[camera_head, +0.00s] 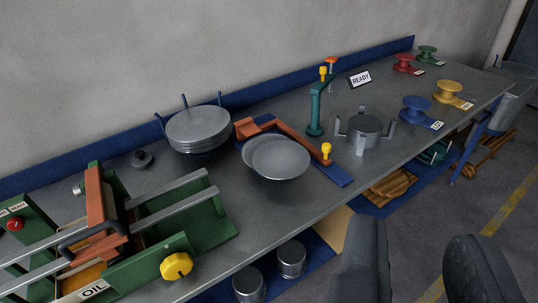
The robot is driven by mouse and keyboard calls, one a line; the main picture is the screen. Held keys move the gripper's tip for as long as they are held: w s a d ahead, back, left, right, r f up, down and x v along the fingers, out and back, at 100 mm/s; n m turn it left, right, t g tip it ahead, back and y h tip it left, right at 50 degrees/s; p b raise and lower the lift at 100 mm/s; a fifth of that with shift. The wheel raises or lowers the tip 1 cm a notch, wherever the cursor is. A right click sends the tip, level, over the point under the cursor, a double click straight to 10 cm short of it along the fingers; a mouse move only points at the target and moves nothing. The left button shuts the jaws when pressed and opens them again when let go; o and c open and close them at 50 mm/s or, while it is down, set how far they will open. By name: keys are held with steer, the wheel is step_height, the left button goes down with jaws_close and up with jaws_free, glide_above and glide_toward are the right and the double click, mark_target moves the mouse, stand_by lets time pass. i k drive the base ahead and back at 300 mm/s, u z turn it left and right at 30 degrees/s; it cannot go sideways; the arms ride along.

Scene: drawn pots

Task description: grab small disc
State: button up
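My gripper (422,240) shows as two dark grey fingers at the bottom right, spread apart with nothing between them. It is to the right of the grey metal discs and apart from them. A stack of several grey discs (198,124) sits between blue upright prongs on the bench. Grey round discs or plates (278,155), seemingly overlapping, lie on a blue fixture with an orange clamp arm and yellow knob. I cannot tell which of these is the small disc.
The long grey bench (225,240) holds a green machine labelled OIL (130,270) at left, a teal post (315,110), a three-armed metal chuck (364,130) and coloured spools including a blue one (417,108). Metal cylinders (291,259) stand below. A wall runs behind.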

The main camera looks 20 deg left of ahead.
mark_target(278, 160)
steer(key=i, duration=0.85)
steer(key=z, duration=0.05)
